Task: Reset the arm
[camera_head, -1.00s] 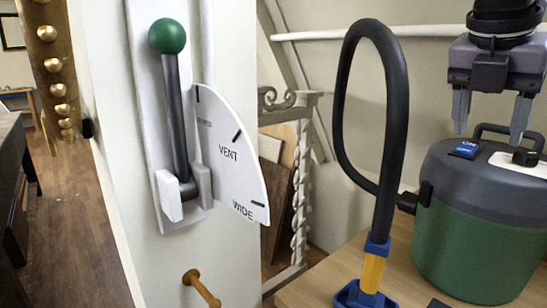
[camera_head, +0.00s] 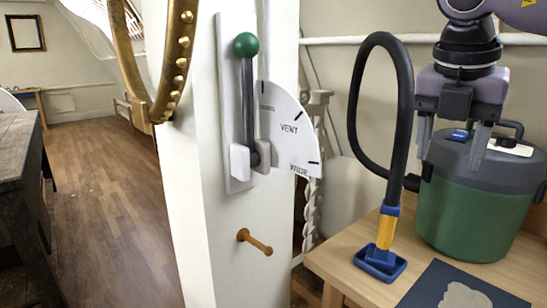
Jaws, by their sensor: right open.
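A lever with a green ball knob (camera_head: 246,45) stands upright on a white wall plate (camera_head: 224,120). Its dark grey arm (camera_head: 247,105) runs down to a light pivot bracket. A white quarter-round dial (camera_head: 291,135) beside it reads VENT and WIDE, with another faint label above. My right gripper (camera_head: 453,155) hangs pointing down at the right, in front of the green and grey vacuum. It is open with nothing between its fingers, well to the right of the lever. My left gripper is not in view.
A green vacuum (camera_head: 465,220) with a black hose (camera_head: 403,110) and blue floor nozzle (camera_head: 379,262) stands on a wooden table (camera_head: 345,272). A dark sheet (camera_head: 455,288) lies in front. A wooden peg (camera_head: 256,242) juts from the wall below the lever. Open floor (camera_head: 110,200) shows at left.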

